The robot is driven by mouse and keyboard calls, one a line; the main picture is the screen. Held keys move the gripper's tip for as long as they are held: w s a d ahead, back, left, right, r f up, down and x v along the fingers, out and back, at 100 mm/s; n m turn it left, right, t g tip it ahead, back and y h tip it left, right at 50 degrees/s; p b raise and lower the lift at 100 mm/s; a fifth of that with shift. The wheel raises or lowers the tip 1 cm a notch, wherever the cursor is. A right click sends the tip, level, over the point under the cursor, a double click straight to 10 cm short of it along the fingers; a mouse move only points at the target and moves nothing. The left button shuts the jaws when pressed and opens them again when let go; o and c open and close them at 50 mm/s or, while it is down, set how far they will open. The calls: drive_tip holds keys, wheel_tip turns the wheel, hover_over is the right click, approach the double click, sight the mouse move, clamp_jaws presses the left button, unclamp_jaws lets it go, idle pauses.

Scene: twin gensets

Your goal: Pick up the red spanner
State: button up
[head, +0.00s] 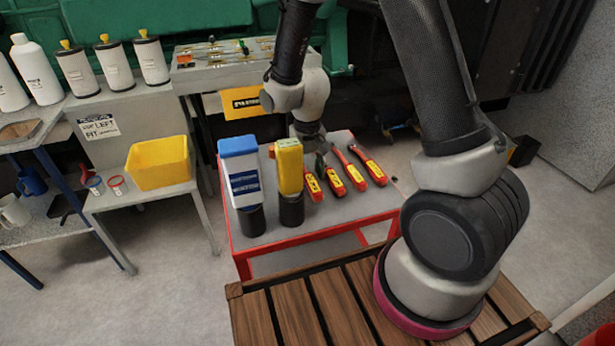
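Several red-handled tools with yellow labels lie side by side on a grey-topped cart with a red frame (290,222). They are a left tool (313,188), a middle tool (334,183), and longer tools to the right (352,172), (371,168). I cannot tell for sure which one is the red spanner. My gripper (318,160) hangs over the far side of the cart, near the far ends of the left tools. My wrist and the yellow-topped holder partly hide its fingers, so their opening and any contact do not show.
A blue-and-white item (240,172) and a yellow item (289,166) stand upright in dark holders on the cart's left. A yellow bin (158,163) sits on a bench at left. White bottles (36,70) and canisters (150,62) stand behind. The cart's front top is clear.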

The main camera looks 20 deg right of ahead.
clamp_jaws()
wheel_tip(320, 180, up, 10)
idle(0.6)
